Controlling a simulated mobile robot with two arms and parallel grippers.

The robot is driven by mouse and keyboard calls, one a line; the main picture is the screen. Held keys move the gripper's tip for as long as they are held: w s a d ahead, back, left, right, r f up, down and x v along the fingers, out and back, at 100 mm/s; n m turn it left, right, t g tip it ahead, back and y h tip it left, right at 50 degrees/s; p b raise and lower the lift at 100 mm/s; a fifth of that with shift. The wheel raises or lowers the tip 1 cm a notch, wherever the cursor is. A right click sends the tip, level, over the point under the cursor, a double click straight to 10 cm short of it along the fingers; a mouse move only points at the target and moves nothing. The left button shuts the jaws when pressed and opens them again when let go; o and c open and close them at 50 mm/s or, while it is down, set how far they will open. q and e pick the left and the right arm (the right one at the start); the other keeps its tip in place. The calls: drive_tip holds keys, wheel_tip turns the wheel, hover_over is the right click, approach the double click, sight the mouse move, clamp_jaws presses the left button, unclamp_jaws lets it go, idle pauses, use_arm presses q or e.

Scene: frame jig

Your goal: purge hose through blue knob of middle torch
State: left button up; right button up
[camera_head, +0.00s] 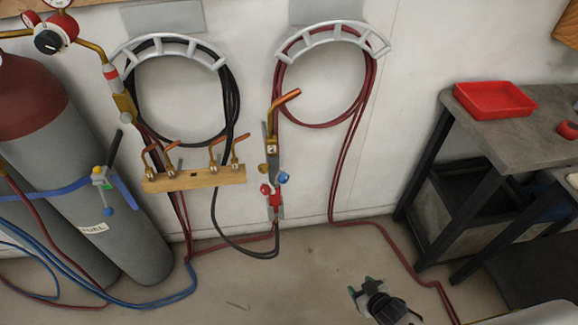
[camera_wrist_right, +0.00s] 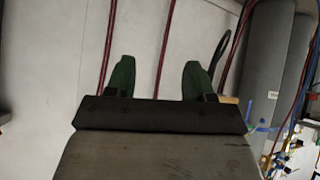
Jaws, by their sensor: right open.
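A torch (camera_head: 272,150) hangs upright on the wall in the head view, with a copper tip at its top. A blue knob (camera_head: 283,177) sticks out at its lower right and a red knob (camera_head: 265,189) at its lower left. A dark hose (camera_head: 232,243) and a red hose (camera_head: 240,241) run to its bottom end. My right gripper (camera_head: 362,288) is low in front, right of the torch and apart from it. In the right wrist view its green fingertips (camera_wrist_right: 158,78) are spread and empty, with red hose (camera_wrist_right: 165,50) behind them. My left gripper is out of view.
Coiled hoses hang on two wall racks (camera_head: 332,40). A wooden block (camera_head: 195,179) holds several copper tips. Grey cylinders (camera_head: 135,225) stand at left. A workbench (camera_head: 495,130) with a red tray (camera_head: 495,99) stands at right. Red hose (camera_head: 400,255) crosses the floor.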

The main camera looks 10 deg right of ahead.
drive_tip(key=w+a+r+n+t+y+p, duration=0.15)
drive_tip(key=w+r, duration=0.25)
drive_tip(key=r, duration=0.5)
drive_tip(key=w+a+r+n+t+y+p, duration=0.1)
drive_tip(key=w+a+r+t+y, duration=0.15)
drive_tip(key=w+r, duration=0.45)
drive_tip(key=n+y+p, duration=0.2)
drive_tip(key=n+y, duration=0.1)
drive_tip(key=y, duration=0.4)
approach(286, 179)
drive_tip(key=shift+g, duration=0.3)
drive_tip(key=p+x, duration=0.2)
drive_tip(key=x, duration=0.7)
drive_tip(key=shift+w+d+r, duration=0.1)
drive_tip(key=shift+w+d, duration=0.05)
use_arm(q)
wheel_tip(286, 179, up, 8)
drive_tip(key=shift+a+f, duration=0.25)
use_arm(e)
drive_tip(key=c, duration=0.9)
